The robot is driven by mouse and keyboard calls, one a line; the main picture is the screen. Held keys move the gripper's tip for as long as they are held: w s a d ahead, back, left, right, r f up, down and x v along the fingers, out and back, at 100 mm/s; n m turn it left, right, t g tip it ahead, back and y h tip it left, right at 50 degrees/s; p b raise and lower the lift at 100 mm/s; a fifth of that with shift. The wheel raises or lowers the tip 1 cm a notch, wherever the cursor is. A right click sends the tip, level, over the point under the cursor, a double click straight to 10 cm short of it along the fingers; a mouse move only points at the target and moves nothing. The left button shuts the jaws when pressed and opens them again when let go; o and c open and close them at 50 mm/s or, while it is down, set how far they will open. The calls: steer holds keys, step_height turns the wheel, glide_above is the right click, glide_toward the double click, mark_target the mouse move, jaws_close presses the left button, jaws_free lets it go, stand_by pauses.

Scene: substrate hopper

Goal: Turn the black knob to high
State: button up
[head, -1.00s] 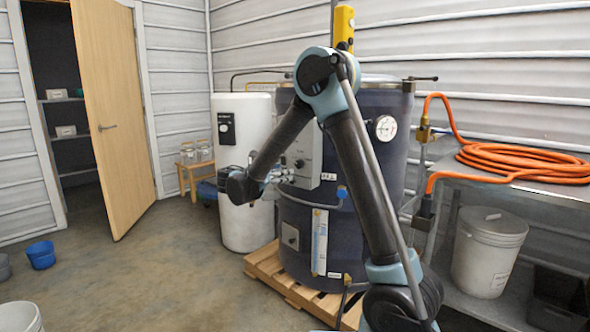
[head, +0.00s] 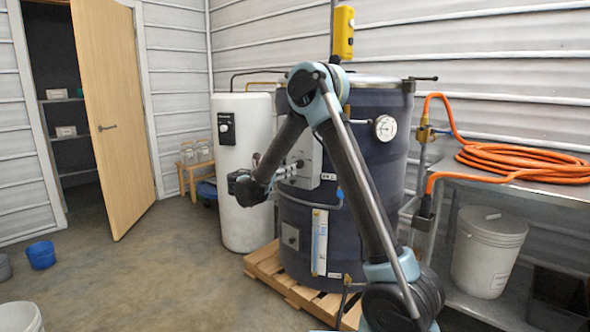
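A grey control box (head: 310,158) is mounted on the front of the dark blue drum. A small dark spot near its left side, close to my fingertips, looks like the black knob (head: 300,163); its pointer and markings are too small to read. My gripper (head: 294,170) comes in from the left and points right toward the box. Its silver fingers overlap the box's lower left part in the picture. I cannot tell whether they touch the knob or how far apart they are.
The dark drum (head: 363,220) stands on a wooden pallet (head: 268,262). A white tank (head: 243,215) stands close behind my wrist. A metal bench (head: 560,190) with a coiled orange hose (head: 520,160) is at right. The floor at left is mostly clear, with a blue bucket (head: 41,255).

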mark_target(297, 165)
steer(key=x, duration=0.7)
steer(key=shift+w+d, duration=0.2)
steer(key=shift+a, duration=0.1)
steer(key=c, duration=1.1)
